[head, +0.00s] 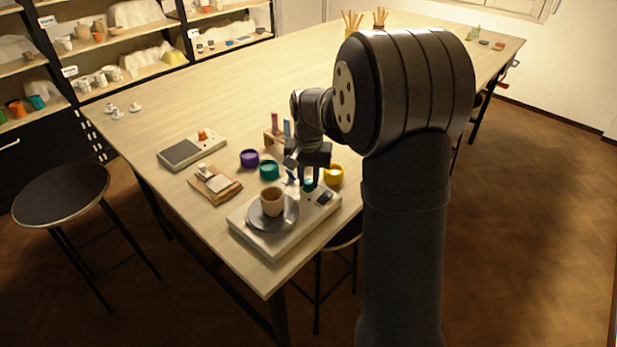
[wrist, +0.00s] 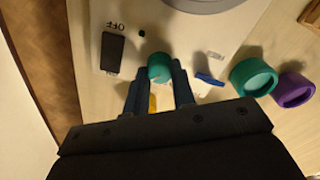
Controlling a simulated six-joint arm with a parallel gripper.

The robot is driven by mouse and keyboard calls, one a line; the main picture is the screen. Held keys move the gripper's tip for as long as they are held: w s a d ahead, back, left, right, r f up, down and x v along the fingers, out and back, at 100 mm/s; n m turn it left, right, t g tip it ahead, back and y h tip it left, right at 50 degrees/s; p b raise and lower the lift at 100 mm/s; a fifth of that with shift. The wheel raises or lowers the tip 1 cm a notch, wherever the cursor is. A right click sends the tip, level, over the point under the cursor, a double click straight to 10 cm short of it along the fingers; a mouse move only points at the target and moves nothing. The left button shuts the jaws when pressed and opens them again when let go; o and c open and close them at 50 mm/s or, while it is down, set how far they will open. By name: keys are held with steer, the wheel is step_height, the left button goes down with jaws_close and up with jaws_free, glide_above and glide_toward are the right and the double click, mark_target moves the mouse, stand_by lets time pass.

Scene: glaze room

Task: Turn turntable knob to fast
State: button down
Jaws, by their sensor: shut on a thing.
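The turntable base (head: 262,238) is a pale box at the table's near corner, with a grey round wheel (head: 290,219) on it. In the wrist view, the wheel (wrist: 196,4) shows at the top edge. The round teal knob (wrist: 158,66) sits on the base beside a dark panel (wrist: 113,52) and lettering that looks like OFF. My gripper (wrist: 157,78) is shut on the knob, one finger on each side. In the head view, my gripper (head: 307,180) is over the base's right part and mostly hides the knob. The knob's setting cannot be told.
A tan cup (head: 272,201) stands on the wheel. Purple (head: 249,158), teal (head: 269,169) and yellow (head: 334,174) pots stand close around my gripper. A small blue piece (wrist: 209,79) lies near the knob. A grey-topped device (head: 185,152) is further left.

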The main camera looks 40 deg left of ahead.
mark_target(309, 181)
steer(key=c, duration=1.2)
jaws_free()
steer(key=shift+r, duration=0.1)
step_height(309, 181, up, 17)
step_height(309, 181, down, 17)
steer(key=shift+f, duration=0.15)
stand_by(0.4)
